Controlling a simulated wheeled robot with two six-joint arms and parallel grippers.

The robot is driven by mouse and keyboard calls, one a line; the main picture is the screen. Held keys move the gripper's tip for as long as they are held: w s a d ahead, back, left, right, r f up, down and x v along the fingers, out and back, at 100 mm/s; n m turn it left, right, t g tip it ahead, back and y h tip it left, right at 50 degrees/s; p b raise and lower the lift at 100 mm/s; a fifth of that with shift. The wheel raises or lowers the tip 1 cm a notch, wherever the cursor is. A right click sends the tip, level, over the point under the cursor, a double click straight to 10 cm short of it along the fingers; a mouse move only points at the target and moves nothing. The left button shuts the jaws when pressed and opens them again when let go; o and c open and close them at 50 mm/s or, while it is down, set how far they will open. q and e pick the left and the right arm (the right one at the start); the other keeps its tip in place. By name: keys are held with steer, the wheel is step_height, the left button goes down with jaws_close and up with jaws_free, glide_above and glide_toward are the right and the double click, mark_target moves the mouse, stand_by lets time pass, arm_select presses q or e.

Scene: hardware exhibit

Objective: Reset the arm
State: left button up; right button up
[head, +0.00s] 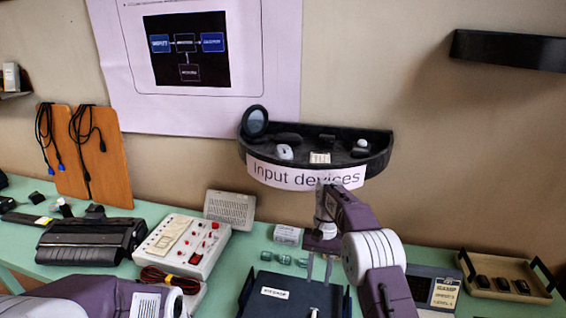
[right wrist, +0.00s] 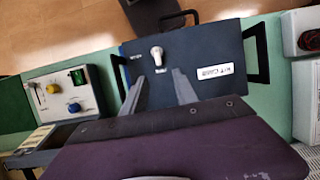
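My right gripper (head: 319,268) hangs over the blue tray (head: 252,283) at the front of the table, its fingers pointing down. In the right wrist view my right gripper (right wrist: 160,84) has its two fingers apart with nothing between them.
A shelf (head: 313,160) labelled "Input devices" holds several small items above the table. A white box with red controls (head: 183,244), a black printer-like device (head: 88,241) and a wooden tray (head: 508,270) stand on the green table. Small glassy pieces (head: 283,258) lie behind the blue tray.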

steer(key=s+d+r+t, duration=0.1)
steer(key=s+d+r, duration=0.1)
steer(key=s+r, duration=0.6)
steer(key=s+d+f+n+t+h, duration=0.1)
steer(key=s+d+f+n+t, duration=0.1)
steer(key=s+f, duration=0.7)
steer(key=s+d+t, duration=0.1)
steer(key=s, duration=0.2)
steer(key=shift+s+n+t, duration=0.15)
steer(key=shift+n+t, duration=0.25)
steer(key=shift+s, duration=0.15)
steer(key=shift+c, duration=0.3)
